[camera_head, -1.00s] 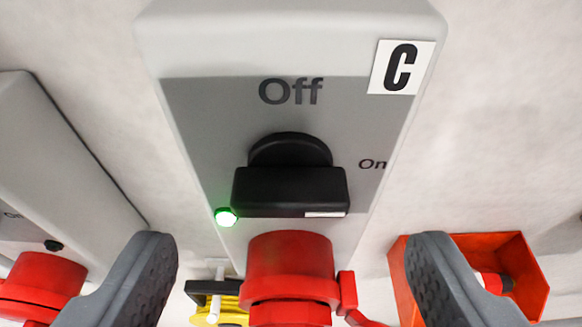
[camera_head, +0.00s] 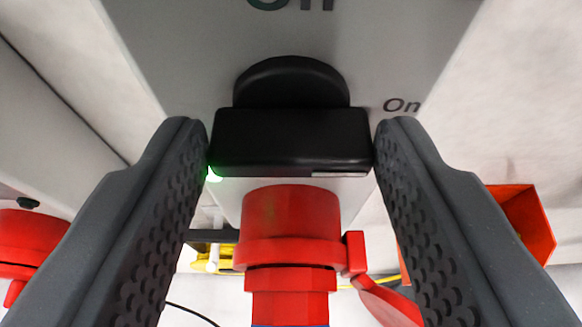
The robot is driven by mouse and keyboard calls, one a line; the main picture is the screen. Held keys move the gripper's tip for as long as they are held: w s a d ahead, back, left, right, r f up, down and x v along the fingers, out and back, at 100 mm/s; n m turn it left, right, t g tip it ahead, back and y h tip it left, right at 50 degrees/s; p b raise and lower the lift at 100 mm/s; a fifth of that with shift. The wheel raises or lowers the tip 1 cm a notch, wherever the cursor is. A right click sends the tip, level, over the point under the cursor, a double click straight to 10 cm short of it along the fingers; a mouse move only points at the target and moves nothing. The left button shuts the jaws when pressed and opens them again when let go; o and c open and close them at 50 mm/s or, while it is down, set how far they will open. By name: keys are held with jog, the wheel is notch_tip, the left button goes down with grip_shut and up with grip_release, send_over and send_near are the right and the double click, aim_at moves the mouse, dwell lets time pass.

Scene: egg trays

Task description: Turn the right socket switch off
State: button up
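The black rotary switch (camera_head: 291,138) sits on the grey face of a socket box (camera_head: 400,60). Its handle bar lies horizontally, with a white mark at its lower right end, towards the "On" label (camera_head: 401,105). The "Off" label above is cut by the top edge. My gripper (camera_head: 291,145) has one dark textured finger at each end of the handle. The fingers are spread about as wide as the handle and look close to its ends; I cannot tell whether they touch it. A green light (camera_head: 214,175) shows beside the left finger.
A red plug (camera_head: 290,225) with a red lever (camera_head: 385,300) hangs just below the switch, between the fingers. Another red plug (camera_head: 30,240) and grey box are at left. An orange bin (camera_head: 525,222) is at right, and yellow cable is behind.

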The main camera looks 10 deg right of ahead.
jog(key=n+b, duration=0.1)
jog(key=n+h+b, duration=0.2)
jog(key=b, duration=0.1)
jog(key=shift+a+f, duration=0.35)
jog(key=shift+a, duration=0.05)
jog(key=n+h+b, duration=0.1)
jog(key=b, duration=0.2)
jog(key=f+n+h+b, duration=0.1)
jog(key=n+b, duration=0.1)
jog(key=b, duration=0.1)
jog(key=shift+w+a, duration=0.1)
jog(key=shift+a, duration=0.1)
jog(key=n+h+b, duration=0.1)
jog(key=b, duration=0.2)
jog(key=n+b, duration=0.2)
jog(key=b, duration=0.1)
jog(key=n+h+b, duration=0.1)
jog(key=b, duration=0.2)
jog(key=shift+a+f+t+h, duration=0.1)
jog(key=shift+f+t+h, duration=0.15)
jog(key=shift+t+h, duration=0.05)
jog(key=shift+o, duration=0.2)
jog(key=n+b, duration=0.3)
jog(key=b, duration=0.2)
jog(key=shift+f+t+h, duration=0.1)
jog(key=shift+t+h, duration=0.3)
jog(key=shift+n+b, duration=0.3)
jog(key=shift+b, duration=0.1)
jog(key=shift+c, duration=0.2)
